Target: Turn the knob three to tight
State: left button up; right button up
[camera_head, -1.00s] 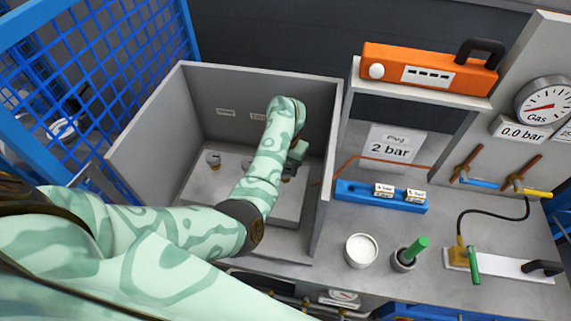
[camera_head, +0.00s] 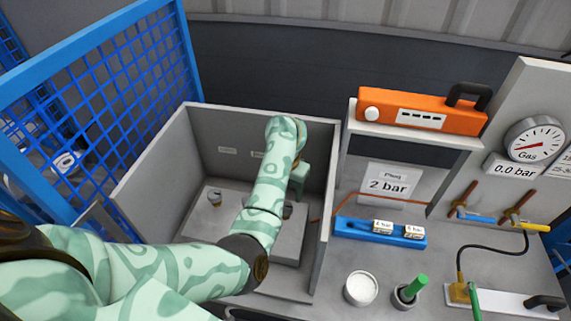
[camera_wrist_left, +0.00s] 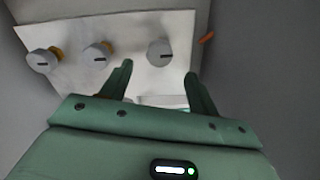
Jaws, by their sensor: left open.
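Three round grey knobs, each with a dark line on its face, stand in a row on a pale panel (camera_wrist_left: 125,20) in the left wrist view. They are a left knob (camera_wrist_left: 42,60), a middle knob (camera_wrist_left: 97,53) and a right knob (camera_wrist_left: 160,53). My left gripper (camera_wrist_left: 160,78) is open, its two green fingers apart, with the right knob showing between and beyond the tips. I cannot tell if they touch it. In the head view my left gripper (camera_head: 299,184) is over the panel in the grey box, partly hidden by my arm.
Grey box walls (camera_head: 325,190) enclose the panel. A blue mesh fence (camera_head: 110,90) stands at left. To the right are an orange case (camera_head: 420,108), a blue rack (camera_head: 375,233), a white pot (camera_head: 361,288), a green-handled tool (camera_head: 412,288) and a gas gauge (camera_head: 533,140).

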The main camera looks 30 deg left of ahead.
aim_at(286, 206)
pick_arm(q)
notch_tip(286, 206, up, 10)
jog(key=p, duration=0.3)
jog(key=shift+f, duration=0.15)
